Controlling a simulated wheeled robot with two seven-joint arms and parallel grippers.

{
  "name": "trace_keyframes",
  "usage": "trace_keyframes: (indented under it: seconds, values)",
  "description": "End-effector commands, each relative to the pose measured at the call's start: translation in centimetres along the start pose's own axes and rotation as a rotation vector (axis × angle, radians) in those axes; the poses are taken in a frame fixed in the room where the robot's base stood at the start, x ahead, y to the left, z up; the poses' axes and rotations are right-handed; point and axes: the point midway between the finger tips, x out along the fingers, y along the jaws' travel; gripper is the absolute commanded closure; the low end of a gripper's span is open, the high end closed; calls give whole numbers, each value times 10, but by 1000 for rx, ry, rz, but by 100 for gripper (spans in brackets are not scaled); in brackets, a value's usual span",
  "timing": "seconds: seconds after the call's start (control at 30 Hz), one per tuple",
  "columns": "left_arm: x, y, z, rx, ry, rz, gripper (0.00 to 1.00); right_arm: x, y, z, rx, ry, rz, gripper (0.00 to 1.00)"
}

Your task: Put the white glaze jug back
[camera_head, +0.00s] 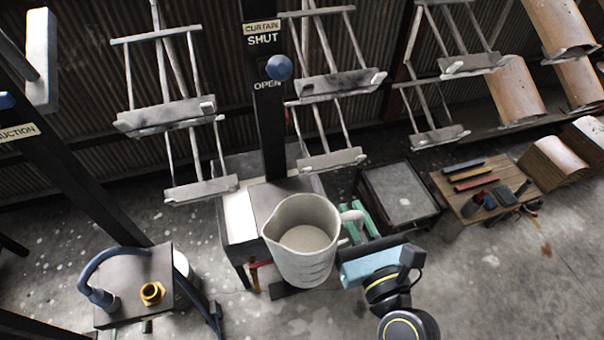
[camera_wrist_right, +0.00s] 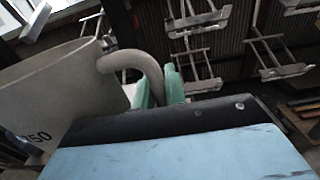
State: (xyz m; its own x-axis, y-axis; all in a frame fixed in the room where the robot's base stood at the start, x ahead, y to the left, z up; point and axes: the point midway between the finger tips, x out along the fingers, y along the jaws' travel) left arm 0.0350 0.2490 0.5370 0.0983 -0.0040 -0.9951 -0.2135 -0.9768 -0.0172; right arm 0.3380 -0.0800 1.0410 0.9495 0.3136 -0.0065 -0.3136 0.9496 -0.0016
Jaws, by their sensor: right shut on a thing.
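The white glaze jug (camera_head: 308,268) is a pale, open-topped jug near the middle of the head view, held in the air, roughly upright, with a pale greyish inside. In the right wrist view the jug (camera_wrist_right: 62,98) is at the left, with a printed "50" partly visible and its curved handle at its right side. My right gripper (camera_head: 358,220) has green fingers and is shut on the handle; the fingers also show around it in the right wrist view (camera_wrist_right: 159,85). The jug hides part of the stand behind it. My left gripper is not in view.
A black post marked "CURTAIN SHUT/OPEN" (camera_head: 268,120) with a blue knob stands behind the jug. Hanging racks (camera_head: 340,84) line the back. A small grey-topped table (camera_head: 403,195) and a wooden tool board (camera_head: 470,207) are right. A hose stand (camera_head: 125,270) is lower left.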

Motion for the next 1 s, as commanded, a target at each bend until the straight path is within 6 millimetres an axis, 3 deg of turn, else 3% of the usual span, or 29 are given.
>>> trace_keyframes:
  seconds: [0.4,0.6,0.83,1.0]
  values:
    - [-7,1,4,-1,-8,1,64,107,-1,6,4,-11,-2,100]
    - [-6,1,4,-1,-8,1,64,148,-1,5,4,-9,-2,100]
    - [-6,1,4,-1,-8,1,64,164,-1,2,3,-6,-2,100]
    - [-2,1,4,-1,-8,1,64,164,-1,-21,0,-3,-1,100]
